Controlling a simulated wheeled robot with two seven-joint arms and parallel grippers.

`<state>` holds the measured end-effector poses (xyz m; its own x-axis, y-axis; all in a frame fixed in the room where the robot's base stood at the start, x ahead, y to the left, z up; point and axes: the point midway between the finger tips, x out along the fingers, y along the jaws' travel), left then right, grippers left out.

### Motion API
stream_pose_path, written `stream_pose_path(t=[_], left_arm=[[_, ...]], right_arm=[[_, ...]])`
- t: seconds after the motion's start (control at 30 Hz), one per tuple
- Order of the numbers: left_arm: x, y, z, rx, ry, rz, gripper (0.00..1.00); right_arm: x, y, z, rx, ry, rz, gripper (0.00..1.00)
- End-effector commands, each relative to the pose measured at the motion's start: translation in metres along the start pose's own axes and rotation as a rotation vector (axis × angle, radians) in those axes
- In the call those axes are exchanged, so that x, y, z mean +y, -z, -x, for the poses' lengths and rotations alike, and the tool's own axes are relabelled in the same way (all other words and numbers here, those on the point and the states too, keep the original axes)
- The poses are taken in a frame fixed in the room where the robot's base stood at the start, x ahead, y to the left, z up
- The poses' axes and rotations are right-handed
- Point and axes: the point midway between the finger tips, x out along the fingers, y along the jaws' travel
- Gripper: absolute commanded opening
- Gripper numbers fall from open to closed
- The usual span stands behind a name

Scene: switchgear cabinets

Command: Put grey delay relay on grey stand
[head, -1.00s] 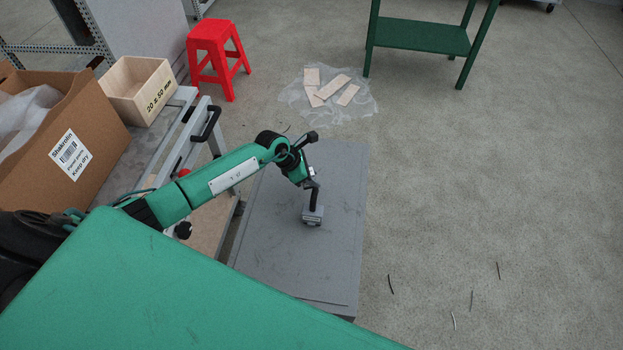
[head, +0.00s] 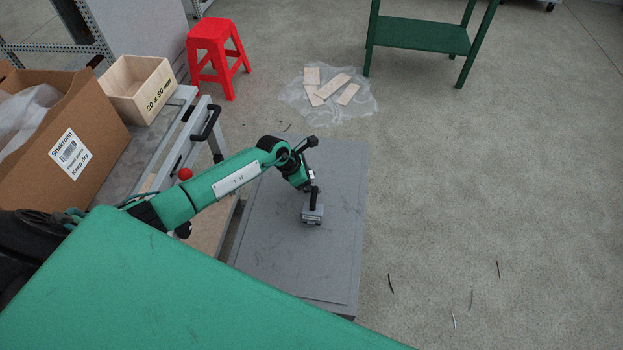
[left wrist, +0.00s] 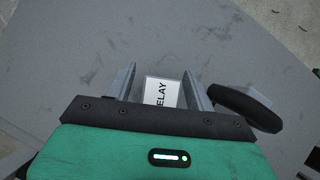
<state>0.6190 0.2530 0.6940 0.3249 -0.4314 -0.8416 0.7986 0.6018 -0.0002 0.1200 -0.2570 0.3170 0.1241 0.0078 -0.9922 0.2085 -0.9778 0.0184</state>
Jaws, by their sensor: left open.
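The grey delay relay (head: 313,219) is a small grey block on top of the grey stand (head: 290,265). In the left wrist view its white label with the letters "ELAY" (left wrist: 161,92) shows between my fingers. My left gripper (head: 313,208) is open and low over the stand, right at the relay. In the left wrist view the gripper (left wrist: 161,84) has one finger on each side of the relay, with a small gap visible at the right. Whether the relay's underside rests fully on the stand is hidden. My right gripper is not in view.
A trolley (head: 150,165) at the left carries a cardboard box (head: 100,135) and a wooden bin (head: 130,105). A red stool (head: 212,45) and wood pieces on plastic film (head: 365,105) lie beyond the stand. A green table (head: 420,37) stands farther back. Floor at right is mostly clear.

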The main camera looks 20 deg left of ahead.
Motion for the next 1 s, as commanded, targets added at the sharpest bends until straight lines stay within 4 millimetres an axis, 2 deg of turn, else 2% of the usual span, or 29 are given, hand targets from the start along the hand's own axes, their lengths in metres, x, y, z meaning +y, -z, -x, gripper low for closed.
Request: stream_pose_path(t=[0.17,0.3,0.6,0.8,1.0], left_arm=[[0.001,0.0,0.017,0.0,-0.003,-0.003,0.54],[0.001,0.001,0.043,0.001,-0.003,-0.004,0.54],[0.001,0.001,0.099,0.001,-0.002,-0.002,0.54],[0.0,-0.001,0.117,0.0,0.0,-0.001,0.54],[0.0,-0.001,0.122,0.0,0.0,0.0,0.54]], right_arm=[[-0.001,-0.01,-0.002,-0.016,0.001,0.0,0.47],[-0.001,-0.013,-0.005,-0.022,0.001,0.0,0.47],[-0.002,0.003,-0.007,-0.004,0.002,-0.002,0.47],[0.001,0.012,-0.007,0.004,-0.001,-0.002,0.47],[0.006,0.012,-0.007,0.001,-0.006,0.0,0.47]])
